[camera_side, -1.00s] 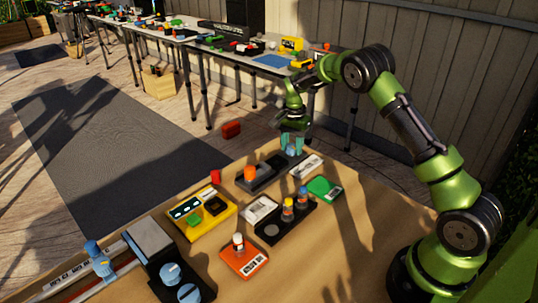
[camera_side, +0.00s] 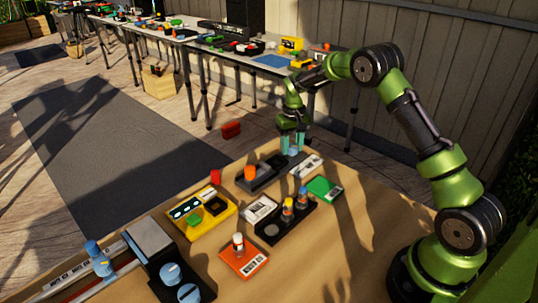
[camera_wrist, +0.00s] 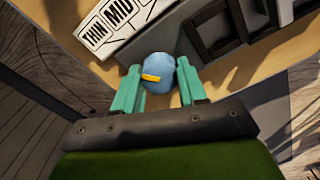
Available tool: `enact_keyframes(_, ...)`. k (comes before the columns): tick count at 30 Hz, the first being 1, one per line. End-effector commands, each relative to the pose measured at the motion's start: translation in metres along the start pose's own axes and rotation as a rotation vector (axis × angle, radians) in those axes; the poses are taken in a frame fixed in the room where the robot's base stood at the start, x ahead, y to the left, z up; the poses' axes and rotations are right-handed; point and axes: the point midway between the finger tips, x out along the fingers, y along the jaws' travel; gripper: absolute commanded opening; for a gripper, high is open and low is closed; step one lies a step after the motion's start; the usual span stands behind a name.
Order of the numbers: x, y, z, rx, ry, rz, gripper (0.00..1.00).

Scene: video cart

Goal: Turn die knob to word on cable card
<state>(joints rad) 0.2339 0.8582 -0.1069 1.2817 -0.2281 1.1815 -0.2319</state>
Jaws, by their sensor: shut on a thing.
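A blue round knob (camera_wrist: 158,80) with a yellow pointer mark sits between the teal fingers of my gripper (camera_wrist: 156,90) in the wrist view. The fingers are shut on it from both sides. The yellow mark lies nearly level across the picture. A white card (camera_wrist: 108,28) beside it reads "THIN" and "MID"; any further word is cut off or unclear. In the side view my gripper (camera_side: 292,140) points down at the far edge of the near table, around the small blue knob (camera_side: 293,151). The white card (camera_side: 307,165) lies just in front of it.
A black tray (camera_side: 262,178) with an orange knob (camera_side: 250,173) stands left of the gripper. A black tray with colored knobs (camera_side: 287,214), a green block (camera_side: 324,188), a yellow box (camera_side: 189,220) and an orange base (camera_side: 243,266) lie nearer. Bare tabletop lies at right.

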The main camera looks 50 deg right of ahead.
Motion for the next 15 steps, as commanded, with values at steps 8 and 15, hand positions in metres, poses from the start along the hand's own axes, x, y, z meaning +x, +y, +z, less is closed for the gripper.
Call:
enact_keyframes(8, -0.0016, 0.0003, 0.0, -0.14, 0.0, -0.001, 0.11)
enact_keyframes(15, -0.0016, 0.0, 0.0001, -0.189, 0.0, -0.001, 0.11)
